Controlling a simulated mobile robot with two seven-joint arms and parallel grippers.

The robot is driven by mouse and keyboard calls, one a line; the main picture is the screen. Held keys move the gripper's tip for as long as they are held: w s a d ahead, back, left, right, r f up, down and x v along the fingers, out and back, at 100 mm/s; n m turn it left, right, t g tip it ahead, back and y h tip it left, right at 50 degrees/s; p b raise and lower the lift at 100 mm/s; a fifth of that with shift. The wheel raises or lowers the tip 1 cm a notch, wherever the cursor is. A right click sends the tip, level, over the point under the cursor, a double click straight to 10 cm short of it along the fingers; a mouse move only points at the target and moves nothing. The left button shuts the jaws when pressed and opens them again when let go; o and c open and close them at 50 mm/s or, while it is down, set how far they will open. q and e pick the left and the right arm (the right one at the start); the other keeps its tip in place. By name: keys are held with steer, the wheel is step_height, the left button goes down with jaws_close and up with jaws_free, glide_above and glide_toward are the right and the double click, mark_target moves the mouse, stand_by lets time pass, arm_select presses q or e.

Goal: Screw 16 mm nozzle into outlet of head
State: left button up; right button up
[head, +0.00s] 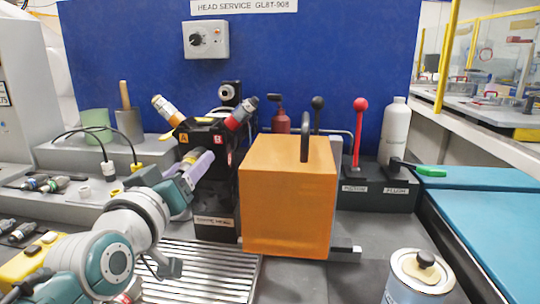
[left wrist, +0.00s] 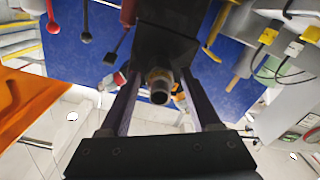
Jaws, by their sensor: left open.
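The black head (head: 205,135), marked A and B, stands at the bench centre, with a yellow-orange fitting (head: 168,112) and a red fitting (head: 240,115) angled from its top. My left gripper (head: 190,172) is just in front of and below it, with a purple finger showing. In the left wrist view, the open fingers (left wrist: 160,100) stand on either side of a short dark tube with a brass-coloured collar (left wrist: 160,86), below the black head body (left wrist: 165,40). A gap shows on each side of the tube. I cannot tell whether this is the nozzle or the bare outlet. My right gripper is not visible.
An orange box (head: 288,200) with a black handle stands close right of the head. A slatted metal tray (head: 205,272) lies below. Small fittings (head: 45,183) lie at left. Black and red levers (head: 360,130) and a white bottle (head: 396,130) stand behind right. A can (head: 418,275) is front right.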

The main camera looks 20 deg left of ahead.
arm_select(q)
steer(key=shift+n, duration=0.7)
steer(key=n, duration=1.2)
steer(key=shift+c, duration=0.4)
jaws_close()
